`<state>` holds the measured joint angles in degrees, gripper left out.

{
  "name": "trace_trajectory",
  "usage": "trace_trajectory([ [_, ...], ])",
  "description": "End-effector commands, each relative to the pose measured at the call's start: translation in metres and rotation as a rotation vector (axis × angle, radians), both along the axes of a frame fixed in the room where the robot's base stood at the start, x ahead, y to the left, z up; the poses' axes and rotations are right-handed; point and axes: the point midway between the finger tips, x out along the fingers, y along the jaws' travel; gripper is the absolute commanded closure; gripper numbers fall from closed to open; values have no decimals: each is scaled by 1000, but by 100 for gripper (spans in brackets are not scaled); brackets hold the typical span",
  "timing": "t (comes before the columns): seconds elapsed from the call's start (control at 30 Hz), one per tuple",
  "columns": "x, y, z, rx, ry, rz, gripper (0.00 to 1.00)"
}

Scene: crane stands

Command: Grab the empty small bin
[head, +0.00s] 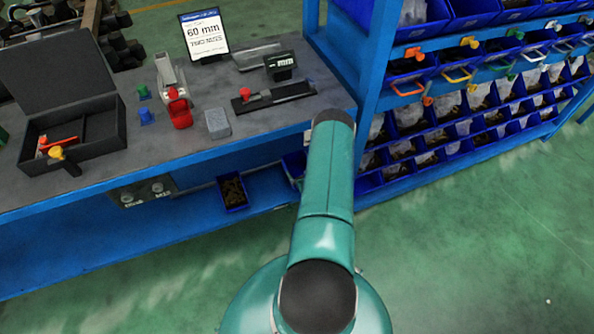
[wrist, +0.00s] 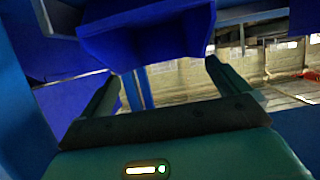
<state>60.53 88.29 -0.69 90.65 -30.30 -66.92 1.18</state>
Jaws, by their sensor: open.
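In the wrist view, my gripper (wrist: 160,82) is open, with its two green fingers spread apart and nothing held between them. A blue bin (wrist: 150,38) is just beyond and above the fingertips, apparently seen from below; its inside is hidden, so I cannot tell whether it is empty. In the head view, my green arm reaches toward the rack and hides the gripper. A small blue bin (head: 291,166) shows partly beside the arm, under the bench edge. Another small blue bin (head: 233,206) on the lower shelf holds dark parts.
The bench (head: 250,128) carries a black case (head: 105,120), a grey block (head: 217,123), a red clamp (head: 180,112) and a sign (head: 205,35). A blue rack (head: 365,75) with rows of filled bins stands to the right. The green floor (head: 480,240) is clear at the right.

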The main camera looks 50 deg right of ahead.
Motion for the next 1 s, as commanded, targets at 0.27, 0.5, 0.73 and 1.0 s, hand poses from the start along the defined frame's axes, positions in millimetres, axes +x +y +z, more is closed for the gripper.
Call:
trace_trajectory([
  [0.27,24,-12,-9,0,-1,0,0],
  [0.5,50,-26,-20,-1,-1,0,0],
  [0.73,53,-28,-21,0,0,0,0],
  [1.0,53,-28,-20,-1,-1,0,36],
])
